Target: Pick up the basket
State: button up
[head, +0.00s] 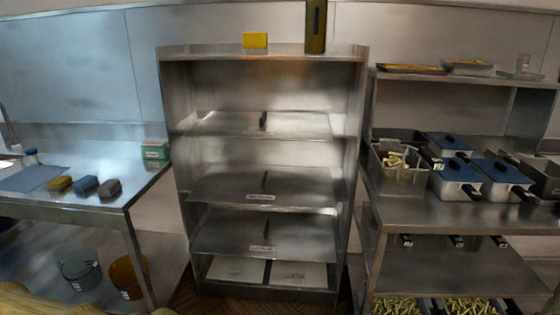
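A metal basket (400,180) holding pale fries stands near the left front corner of the right-hand steel counter (450,211). Its upper rim and near wall show; the lower edge is close to the counter's front edge. Blue-lidded pots stand just to its right. I cannot make out a handle on the basket clearly. My gripper is not in view.
A tall steel shelf rack with mostly bare shelves (262,185) stands in the middle. The left table (110,195) carries several sponges or brushes. Buckets (80,272) stand below it. Trays of fries (470,306) are under the right counter. Dark pans (540,180) are at far right.

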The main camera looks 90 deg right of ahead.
aim_at(394, 169)
jog(key=z, duration=3)
jog(key=k, duration=1.3)
jog(key=u, duration=1.15)
jog(key=i, duration=1.3)
jog(key=z, duration=0.8)
jog(key=i, duration=0.6)
jog(key=z, duration=0.55)
